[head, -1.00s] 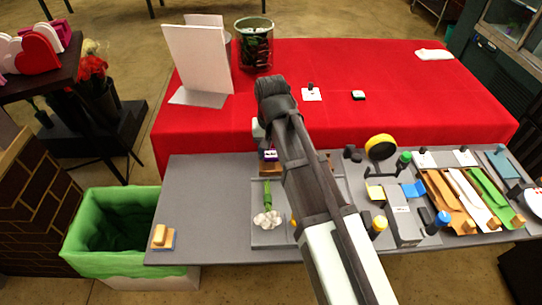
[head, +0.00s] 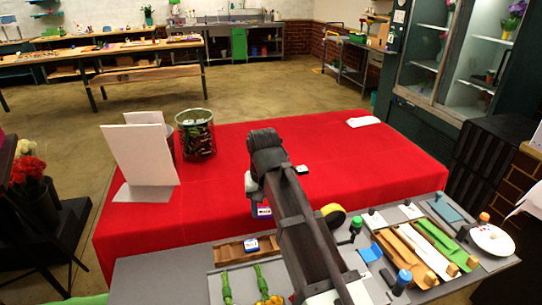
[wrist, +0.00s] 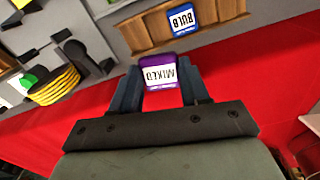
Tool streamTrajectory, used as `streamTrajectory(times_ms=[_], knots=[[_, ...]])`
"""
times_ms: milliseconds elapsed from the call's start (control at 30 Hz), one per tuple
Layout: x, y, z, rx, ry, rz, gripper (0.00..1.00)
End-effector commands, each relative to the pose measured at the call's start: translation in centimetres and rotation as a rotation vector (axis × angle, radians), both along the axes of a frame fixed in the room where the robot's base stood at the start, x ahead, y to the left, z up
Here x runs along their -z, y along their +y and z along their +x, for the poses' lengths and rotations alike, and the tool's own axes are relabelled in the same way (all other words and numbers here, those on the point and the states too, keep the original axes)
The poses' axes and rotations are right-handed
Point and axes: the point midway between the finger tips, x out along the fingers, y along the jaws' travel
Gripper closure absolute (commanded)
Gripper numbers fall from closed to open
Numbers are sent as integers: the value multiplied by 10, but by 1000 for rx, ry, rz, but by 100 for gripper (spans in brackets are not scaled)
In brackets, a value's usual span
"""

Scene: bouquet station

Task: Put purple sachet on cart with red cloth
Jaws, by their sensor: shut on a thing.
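The purple sachet (wrist: 159,73), with a white label reading MIXED, sits between the two fingers of my gripper (wrist: 158,88) in the wrist view. The gripper is shut on it. In the head view the sachet (head: 264,211) shows small below my gripper (head: 259,203), partly hidden by the arm. It appears over the near edge of the red cloth (head: 330,145); its height above the cloth is hard to tell. The cloth covers the cart beyond the grey worktable.
A blue BULB sachet (head: 251,245) stays in the wooden tray (head: 232,252). On the red cloth are a white board (head: 140,155), a glass vase (head: 196,135), a small dark-and-white block (head: 302,170) and a folded white cloth (head: 363,122). The cloth's middle right is free.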

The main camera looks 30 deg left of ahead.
Motion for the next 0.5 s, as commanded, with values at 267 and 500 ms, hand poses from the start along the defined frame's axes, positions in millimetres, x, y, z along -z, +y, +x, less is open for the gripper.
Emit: streamTrajectory(times_ms=[267,500], knots=[[-4,-53,78,138,1,-1,83],[-11,-99,148,253,1,-1,83]])
